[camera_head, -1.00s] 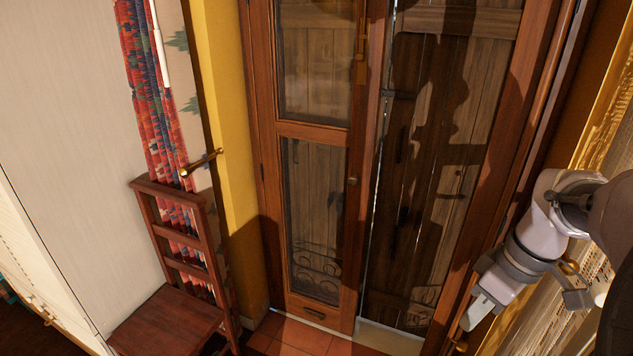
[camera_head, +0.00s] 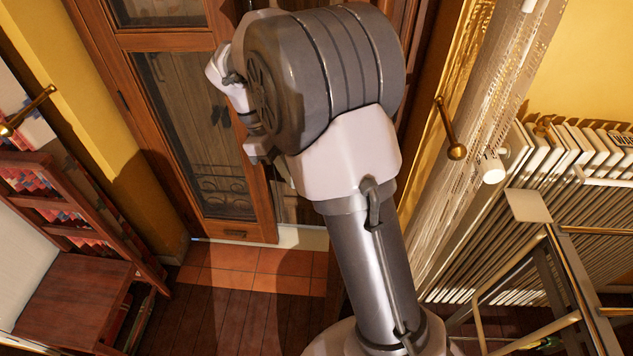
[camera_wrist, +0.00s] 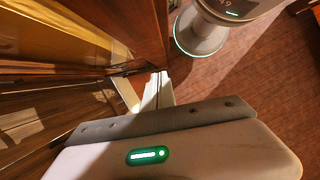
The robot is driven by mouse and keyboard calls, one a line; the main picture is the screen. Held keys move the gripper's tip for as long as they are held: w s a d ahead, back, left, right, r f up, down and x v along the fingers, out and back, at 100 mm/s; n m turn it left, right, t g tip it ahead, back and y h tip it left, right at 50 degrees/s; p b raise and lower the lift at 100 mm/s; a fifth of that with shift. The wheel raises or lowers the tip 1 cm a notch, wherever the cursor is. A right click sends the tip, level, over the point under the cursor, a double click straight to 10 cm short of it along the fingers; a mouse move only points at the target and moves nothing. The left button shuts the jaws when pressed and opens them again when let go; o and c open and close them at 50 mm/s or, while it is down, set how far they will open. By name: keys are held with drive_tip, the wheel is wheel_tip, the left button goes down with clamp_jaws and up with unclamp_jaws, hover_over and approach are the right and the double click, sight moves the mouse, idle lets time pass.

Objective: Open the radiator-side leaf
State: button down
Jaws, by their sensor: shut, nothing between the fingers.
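The double door shows in the head view. Its left leaf (camera_head: 262,190) is brown wood with glass panes and stands in the frame, dark planks showing behind the glass. The right, radiator-side leaf is mostly hidden behind my arm; I cannot tell its angle. In the wrist view a brown wooden upright (camera_wrist: 135,30) with glass beside it stands close to my gripper; I cannot tell which leaf it belongs to. My gripper (camera_wrist: 156,88) is shut and empty, its pale fingers near the upright's lower end. I cannot tell whether they touch. The radiator (camera_head: 560,150) is white and ribbed, at the right.
A metal-framed stand (camera_head: 530,205) is in front of the radiator. A brass curtain rod (camera_head: 448,125) sticks out from the right wall. Tiled floor (camera_head: 255,265) before the door is clear.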

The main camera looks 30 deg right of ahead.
drive_tip(key=s+d+f+b, duration=0.4)
drive_tip(key=s+f+b, duration=0.2)
drive_tip(key=f, duration=0.2)
drive_tip(key=shift+b, duration=0.35)
drive_tip(key=shift+s, duration=0.1)
